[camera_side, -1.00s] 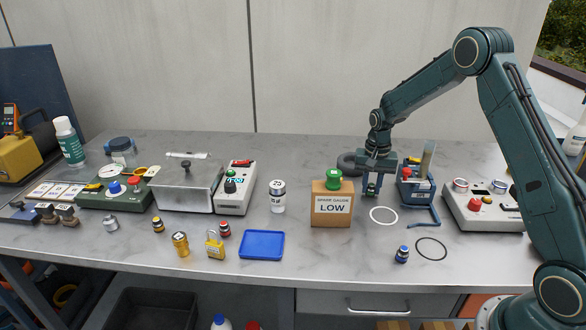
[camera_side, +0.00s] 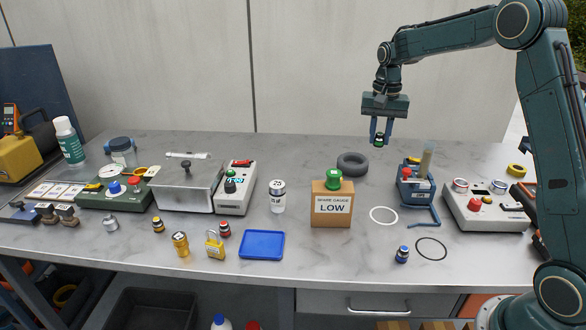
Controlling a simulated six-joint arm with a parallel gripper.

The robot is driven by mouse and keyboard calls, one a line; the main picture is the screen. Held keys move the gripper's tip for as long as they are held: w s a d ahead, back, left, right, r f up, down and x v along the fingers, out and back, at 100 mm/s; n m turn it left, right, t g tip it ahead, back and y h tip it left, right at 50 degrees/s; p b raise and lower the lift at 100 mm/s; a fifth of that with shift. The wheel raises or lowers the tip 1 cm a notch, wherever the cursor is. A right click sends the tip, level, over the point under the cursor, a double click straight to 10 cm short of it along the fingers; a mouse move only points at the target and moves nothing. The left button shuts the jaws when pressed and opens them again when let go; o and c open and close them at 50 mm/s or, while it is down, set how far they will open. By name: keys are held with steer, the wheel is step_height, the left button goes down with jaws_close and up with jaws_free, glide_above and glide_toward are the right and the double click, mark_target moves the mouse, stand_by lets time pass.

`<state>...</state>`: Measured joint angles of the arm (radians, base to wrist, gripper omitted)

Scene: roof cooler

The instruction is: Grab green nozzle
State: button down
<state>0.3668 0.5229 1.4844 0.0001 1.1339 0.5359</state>
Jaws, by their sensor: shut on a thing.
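My gripper (camera_side: 380,140) is high above the back right of the bench, pointing down. It is shut on a small dark nozzle with a green band (camera_side: 379,140), which hangs clear of the bench between the fingertips. The fingers hide part of it. Other small nozzle-like pieces stand on the bench: a blue one (camera_side: 402,254) at the front right, a yellow one (camera_side: 158,225) and a red one (camera_side: 225,230) at the front left.
Below my gripper are a dark ring (camera_side: 352,164) and a blue device (camera_side: 416,185) with an upright tube. A blue tray (camera_side: 262,245) lies empty in front. A grey control box (camera_side: 484,212) stands at right.

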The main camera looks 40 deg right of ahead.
mark_target(380, 133)
steer(key=shift+r, duration=1.95)
steer(key=shift+d, duration=0.1)
